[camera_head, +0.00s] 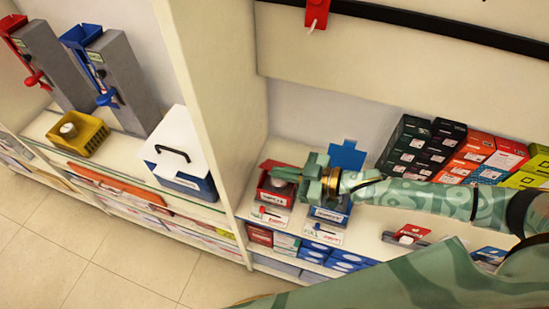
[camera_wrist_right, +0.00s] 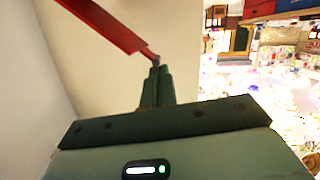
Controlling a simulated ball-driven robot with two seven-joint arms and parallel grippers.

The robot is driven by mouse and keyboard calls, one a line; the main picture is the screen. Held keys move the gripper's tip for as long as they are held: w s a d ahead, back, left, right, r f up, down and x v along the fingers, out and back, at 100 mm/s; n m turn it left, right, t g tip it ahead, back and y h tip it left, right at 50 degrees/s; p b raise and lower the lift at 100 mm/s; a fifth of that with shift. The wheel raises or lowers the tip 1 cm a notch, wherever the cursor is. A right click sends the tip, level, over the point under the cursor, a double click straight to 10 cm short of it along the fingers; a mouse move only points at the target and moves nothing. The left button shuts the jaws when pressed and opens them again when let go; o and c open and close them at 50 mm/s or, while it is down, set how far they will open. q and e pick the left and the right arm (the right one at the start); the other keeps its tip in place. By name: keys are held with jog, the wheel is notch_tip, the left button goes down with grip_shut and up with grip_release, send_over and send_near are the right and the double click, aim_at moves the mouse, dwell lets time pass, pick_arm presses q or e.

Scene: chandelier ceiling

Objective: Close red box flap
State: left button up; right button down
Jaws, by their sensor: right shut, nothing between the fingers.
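The red box (camera_head: 268,195) stands on the shelf in the head view, left of the blue box. Its flap (camera_head: 268,164) shows as a dark red edge behind my fingers, and the fingers hide part of it. In the right wrist view a red flap (camera_wrist_right: 108,27) slants across the top, its lower end close to my fingertips; I cannot tell whether they touch. My right gripper (camera_head: 278,172) is shut and empty, over the red box, pointing left. Its closed fingers also show in the wrist view (camera_wrist_right: 156,68). My left gripper is not in view.
A blue box (camera_head: 330,212) with its flap (camera_head: 346,155) raised stands close to the right, under my wrist. A shelf divider (camera_head: 215,100) rises on the left. Rows of dark cartons (camera_head: 420,145) stand at the back right. A white-blue case (camera_head: 180,150) sits beyond the divider.

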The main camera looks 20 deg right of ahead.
pick_arm(q)
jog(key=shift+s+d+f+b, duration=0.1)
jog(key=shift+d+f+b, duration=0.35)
jog(key=shift+b, duration=0.15)
pick_arm(e)
jog(key=shift+s+a+f+n+t, duration=0.15)
jog(key=shift+s+a+f+n, duration=0.35)
jog(key=shift+f, duration=0.85)
jog(key=shift+s+a+f+n+t, duration=0.1)
jog(key=shift+s+a+f+n, duration=0.15)
jog(key=shift+s+f, duration=0.85)
jog(key=shift+s+a+f+n+t, duration=0.15)
jog(key=shift+s+a+f+n, duration=0.25)
jog(key=shift+f, duration=1.25)
jog(key=shift+w+d, duration=0.1)
jog(key=shift+w, duration=0.05)
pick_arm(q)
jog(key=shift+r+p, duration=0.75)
pick_arm(e)
jog(key=v, duration=1.6)
jog(key=shift+r, duration=0.15)
